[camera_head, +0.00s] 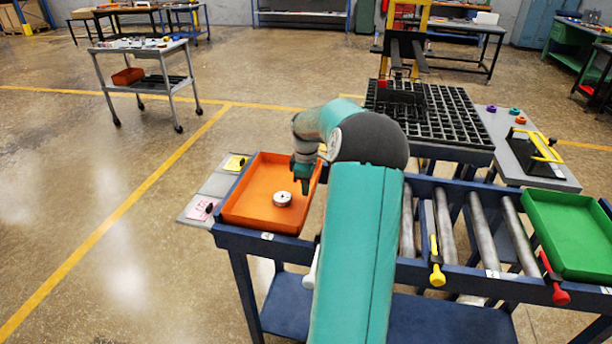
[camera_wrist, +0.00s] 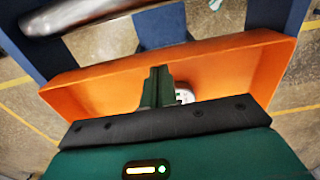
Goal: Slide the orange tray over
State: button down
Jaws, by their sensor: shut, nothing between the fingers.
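The orange tray (camera_head: 258,212) sits at the left end of the blue roller table in the head view. A small round metal part (camera_head: 282,198) lies in it, toward the right side. My gripper (camera_head: 304,186) is over the tray's right part, close to its right wall. In the wrist view the orange tray (camera_wrist: 95,88) spans the picture, with its wall beyond my gripper (camera_wrist: 158,75). The fingers are together and empty. The metal part (camera_wrist: 184,93) shows partly behind them. I cannot tell whether the fingers touch the tray wall.
Bare rollers (camera_head: 481,229) lie between my arm and a green tray (camera_head: 572,232) at the right end. Yellow (camera_head: 437,272) and red (camera_head: 556,290) handles stand at the front edge. A black grid rack (camera_head: 440,115) stands behind. A grey side plate (camera_head: 214,188) holds small items at the left.

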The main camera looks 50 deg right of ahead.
jog(key=shift+f, duration=1.05)
